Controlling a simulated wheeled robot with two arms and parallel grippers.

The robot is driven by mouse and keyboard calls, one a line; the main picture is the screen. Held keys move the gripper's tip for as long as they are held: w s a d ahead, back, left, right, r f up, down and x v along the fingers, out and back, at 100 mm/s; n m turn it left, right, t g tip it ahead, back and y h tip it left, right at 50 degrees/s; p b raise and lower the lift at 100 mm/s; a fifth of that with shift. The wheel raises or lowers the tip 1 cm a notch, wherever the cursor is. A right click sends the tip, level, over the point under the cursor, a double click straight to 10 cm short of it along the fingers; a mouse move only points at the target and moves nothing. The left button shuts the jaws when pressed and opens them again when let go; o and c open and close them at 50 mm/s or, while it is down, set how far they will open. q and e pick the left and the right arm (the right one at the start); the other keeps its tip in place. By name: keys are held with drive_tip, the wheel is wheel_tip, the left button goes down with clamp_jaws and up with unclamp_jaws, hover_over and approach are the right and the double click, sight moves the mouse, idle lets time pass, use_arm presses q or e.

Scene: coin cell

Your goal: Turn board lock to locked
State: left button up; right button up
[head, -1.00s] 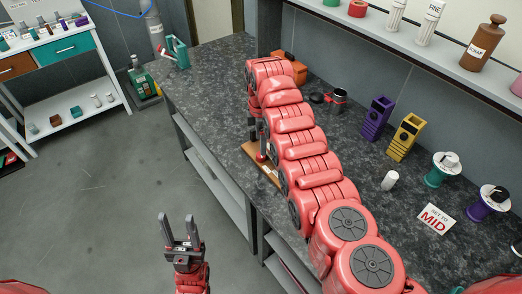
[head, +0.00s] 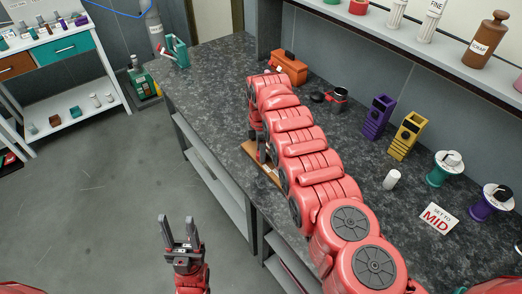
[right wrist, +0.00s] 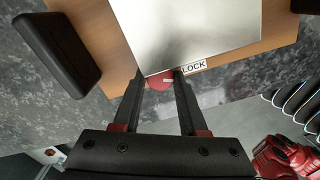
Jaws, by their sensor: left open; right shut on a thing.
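The wooden board (head: 249,150) lies at the bench's front edge, mostly hidden behind my right arm. In the right wrist view the board (right wrist: 222,48) carries a shiny metal plate (right wrist: 185,28) and a label reading LOCK (right wrist: 193,66). A small red lock piece (right wrist: 160,84) shows by the plate's edge, beside the label. My right gripper (right wrist: 158,88) is shut on this red lock piece, with one finger on each side. The plate hides part of the piece, so its turn position cannot be told. My left gripper (head: 179,228) is open and empty over the floor.
A black block-like part (right wrist: 58,45) stands near the right gripper. On the bench are an orange box (head: 290,68), a dark cup (head: 339,97), purple (head: 377,117) and yellow (head: 408,136) holders, a white cylinder (head: 391,179) and a MID card (head: 437,218).

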drive_tip(key=shift+m, duration=0.8)
clamp_jaws()
drive_tip(key=o, duration=1.1)
unclamp_jaws()
drive_tip(key=shift+r, duration=0.5)
wheel_tip(320, 180, up, 16)
drive_tip(key=p, duration=0.4)
drive_tip(key=shift+r, duration=0.25)
